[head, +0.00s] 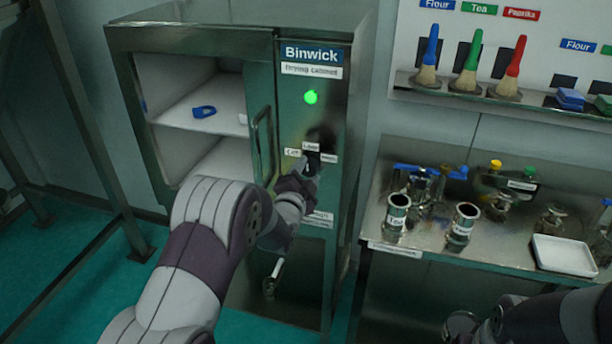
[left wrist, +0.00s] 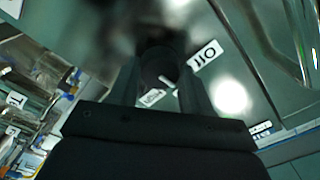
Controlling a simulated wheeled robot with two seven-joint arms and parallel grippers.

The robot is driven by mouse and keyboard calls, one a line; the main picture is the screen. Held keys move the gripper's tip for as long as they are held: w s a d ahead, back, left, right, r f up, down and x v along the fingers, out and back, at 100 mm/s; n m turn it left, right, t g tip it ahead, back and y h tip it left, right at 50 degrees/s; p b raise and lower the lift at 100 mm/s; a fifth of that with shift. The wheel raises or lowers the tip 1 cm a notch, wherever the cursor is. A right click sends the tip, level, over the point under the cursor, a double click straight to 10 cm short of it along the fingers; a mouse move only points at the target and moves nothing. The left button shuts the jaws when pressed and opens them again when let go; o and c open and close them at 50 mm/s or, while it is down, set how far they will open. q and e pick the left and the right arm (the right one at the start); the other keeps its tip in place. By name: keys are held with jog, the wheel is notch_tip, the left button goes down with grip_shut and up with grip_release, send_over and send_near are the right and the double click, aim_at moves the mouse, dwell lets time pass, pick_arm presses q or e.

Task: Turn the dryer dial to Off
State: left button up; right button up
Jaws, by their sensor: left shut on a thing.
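The dryer is a metal cabinet (head: 342,200) labelled "Binwick Drying cabinet". Its dark dial (head: 316,142) sits on the front panel among small white labels and is mostly hidden by my left gripper (head: 307,168). A green lamp (head: 311,97) glows above it. In the left wrist view, my left gripper's fingers are shut around the dial (left wrist: 158,66). A short white mark (left wrist: 168,82) shows on or beside the dial, between the "Off" label (left wrist: 204,54) and another label (left wrist: 152,97). I cannot tell exactly which setting it marks.
The cabinet's shelf compartment stands open with a blue item (head: 204,112) on a shelf. A metal table (head: 430,245) at right holds metal cups, tools and a white tray (head: 564,256). My right arm (head: 550,320) is at bottom right.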

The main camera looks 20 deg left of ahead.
pick_arm(q)
jog(key=shift+f+n+b, duration=0.25)
jog(key=shift+n+b, duration=0.75)
jog(key=shift+n, duration=0.1)
jog(key=n+b, duration=0.2)
jog(key=n, duration=0.1)
jog(key=shift+n+b, duration=0.3)
jog(key=shift+b, duration=0.1)
jog(key=n+b, duration=0.2)
jog(key=n, duration=0.1)
jog(key=shift+r+n+b, duration=0.15)
jog(key=shift+n+b, duration=0.4)
jog(key=shift+n, duration=0.75)
jog(key=o, duration=1.1)
jog(key=shift+c, duration=0.2)
jog(key=s+b, duration=0.1)
jog(key=s, duration=1.1)
jog(key=shift+s+a+b, duration=0.2)
jog(key=shift+s+b, duration=0.15)
jog(key=shift+s, duration=0.05)
